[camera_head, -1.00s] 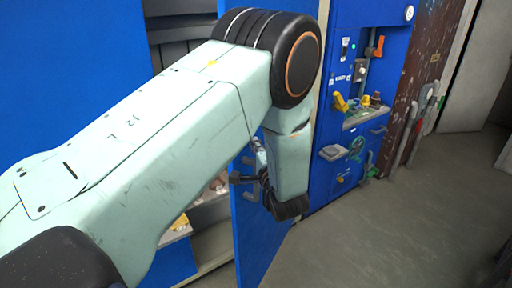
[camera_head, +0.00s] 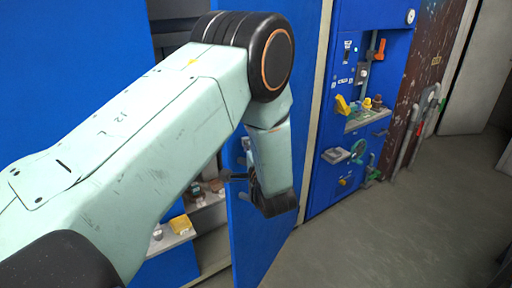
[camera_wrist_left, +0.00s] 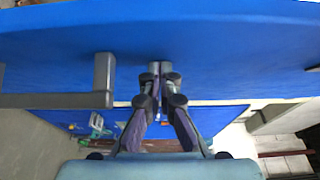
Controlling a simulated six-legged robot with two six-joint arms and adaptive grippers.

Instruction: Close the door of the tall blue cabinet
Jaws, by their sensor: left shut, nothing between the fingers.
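The tall blue cabinet's door (camera_head: 262,245) stands open, with shelves showing to the left of its edge. My left arm crosses in front and hides much of the door and the opening. My left gripper (camera_head: 230,177) is at the door, partly hidden by its wrist. In the left wrist view my left gripper (camera_wrist_left: 160,70) is shut and empty, its tips close to the blue door panel (camera_wrist_left: 220,55). A grey handle (camera_wrist_left: 104,80) is to the left of the fingers, apart from them. I cannot tell whether the tips touch the panel. My right gripper is not in view.
The cabinet shelf (camera_head: 180,238) holds a yellow item (camera_head: 181,224) and other small items. A blue panel with valves and levers (camera_head: 345,110) stands to the right, beside a rusty brown panel (camera_head: 423,70). The grey floor (camera_head: 390,235) at the right is clear.

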